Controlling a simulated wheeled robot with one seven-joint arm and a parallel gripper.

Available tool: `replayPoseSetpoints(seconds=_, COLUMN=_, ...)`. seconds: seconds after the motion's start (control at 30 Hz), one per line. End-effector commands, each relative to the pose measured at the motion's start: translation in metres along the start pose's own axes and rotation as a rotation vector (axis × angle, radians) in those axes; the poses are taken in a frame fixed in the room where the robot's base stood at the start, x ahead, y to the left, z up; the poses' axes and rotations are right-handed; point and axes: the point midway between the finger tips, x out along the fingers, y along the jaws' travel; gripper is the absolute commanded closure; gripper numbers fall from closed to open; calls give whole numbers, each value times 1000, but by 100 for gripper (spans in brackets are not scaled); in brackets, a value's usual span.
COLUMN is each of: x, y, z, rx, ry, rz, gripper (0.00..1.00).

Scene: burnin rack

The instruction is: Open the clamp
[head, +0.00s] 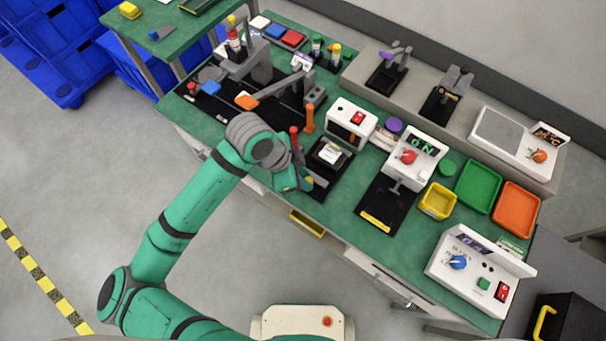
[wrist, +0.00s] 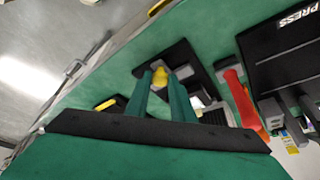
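A black fixture (head: 322,180) stands near the front edge of the green bench, with a pale block (head: 331,152) on it. I take it to be the clamp, but my gripper hides part of it. In the wrist view its dark base (wrist: 183,58) lies just beyond my fingers, with a yellow knob (wrist: 158,74) at its near end. My gripper (head: 306,184) is at this near end. In the wrist view my gripper (wrist: 160,82) has its two green fingers apart, with the knob between or just beyond the tips. Contact cannot be told.
A red lever (wrist: 235,97) and an orange lever (head: 309,119) stand close by. A white box with a red switch (head: 350,122) is behind the fixture. A black-based press (head: 385,205) stands to the right. Floor is clear at left.

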Motion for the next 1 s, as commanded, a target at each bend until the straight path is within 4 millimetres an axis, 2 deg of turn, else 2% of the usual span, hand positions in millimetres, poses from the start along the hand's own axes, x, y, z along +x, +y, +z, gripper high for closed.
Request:
replayPoseSetpoints(seconds=0.03, x=-1, y=3, z=3, rx=-1, ry=-10, rz=9, gripper=69)
replayPoseSetpoints(seconds=0.07, x=-1, y=3, z=3, rx=0, ry=-9, rz=9, gripper=62)
replayPoseSetpoints(seconds=0.1, x=-1, y=3, z=2, rx=0, ry=-9, rz=9, gripper=60)
replayPoseSetpoints(seconds=0.47, x=-5, y=2, z=1, rx=2, ry=-7, rz=6, gripper=60)
replayPoseSetpoints(seconds=0.57, x=-17, y=1, z=2, rx=1, ry=-8, rz=4, gripper=60)
replayPoseSetpoints(seconds=1.0, x=-93, y=1, z=2, rx=0, ry=-10, rz=5, gripper=60)
